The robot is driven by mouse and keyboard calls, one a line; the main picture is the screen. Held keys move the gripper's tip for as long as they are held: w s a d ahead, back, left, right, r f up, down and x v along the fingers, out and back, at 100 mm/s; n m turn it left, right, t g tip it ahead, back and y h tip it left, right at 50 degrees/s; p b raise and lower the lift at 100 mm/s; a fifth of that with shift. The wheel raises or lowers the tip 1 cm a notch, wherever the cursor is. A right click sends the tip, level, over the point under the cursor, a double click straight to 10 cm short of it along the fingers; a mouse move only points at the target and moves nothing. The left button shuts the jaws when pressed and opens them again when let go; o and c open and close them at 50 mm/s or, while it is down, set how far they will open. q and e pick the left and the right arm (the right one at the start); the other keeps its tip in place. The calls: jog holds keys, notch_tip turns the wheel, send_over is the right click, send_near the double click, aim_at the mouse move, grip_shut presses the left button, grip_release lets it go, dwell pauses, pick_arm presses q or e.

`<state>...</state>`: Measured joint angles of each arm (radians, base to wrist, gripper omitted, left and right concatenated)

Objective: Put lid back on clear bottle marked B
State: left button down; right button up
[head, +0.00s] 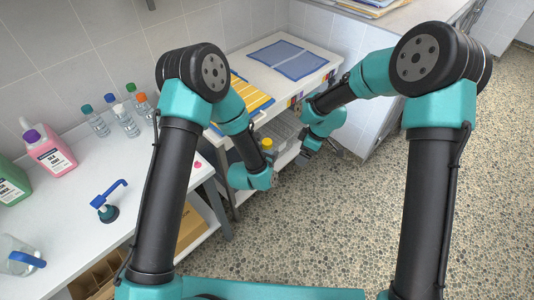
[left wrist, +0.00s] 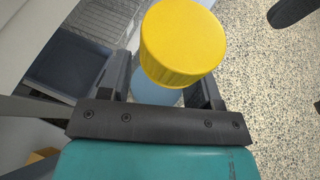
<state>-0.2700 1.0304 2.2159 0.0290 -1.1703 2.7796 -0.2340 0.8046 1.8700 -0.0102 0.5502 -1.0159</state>
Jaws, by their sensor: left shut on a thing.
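My left gripper (head: 269,166) is shut on a bottle with a yellow cap (head: 267,144), held beyond the white counter's right end. In the left wrist view the yellow cap (left wrist: 183,42) sits at the top of the pale bluish see-through bottle (left wrist: 153,92), between the fingers (left wrist: 160,90). Most of the bottle is hidden by the cap and gripper, and no letter shows. My right gripper (head: 308,155) is close by on the right, small and dark; its jaws are unclear. A small pink disc (head: 197,164) lies near the counter's right edge.
Several clear bottles with coloured caps (head: 125,120) stand along the wall on the white counter (head: 150,190). Pink (head: 50,152) and green (head: 12,180) jugs, a blue pump head (head: 107,202) and a clear pitcher (head: 15,255) are further left.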

jog(key=s+d+f+m+t, duration=0.1)
jog(key=s+d+f+m, duration=0.6)
jog(key=s, duration=0.4)
jog(key=s+d+f+m, duration=0.6)
jog(key=s+f+m, duration=0.2)
jog(key=s, duration=0.3)
jog(key=shift+d+f+m+t, duration=0.15)
jog(key=shift+d+m+t, duration=0.25)
jog(key=shift+m, duration=0.3)
jog(key=shift+s+a, duration=0.1)
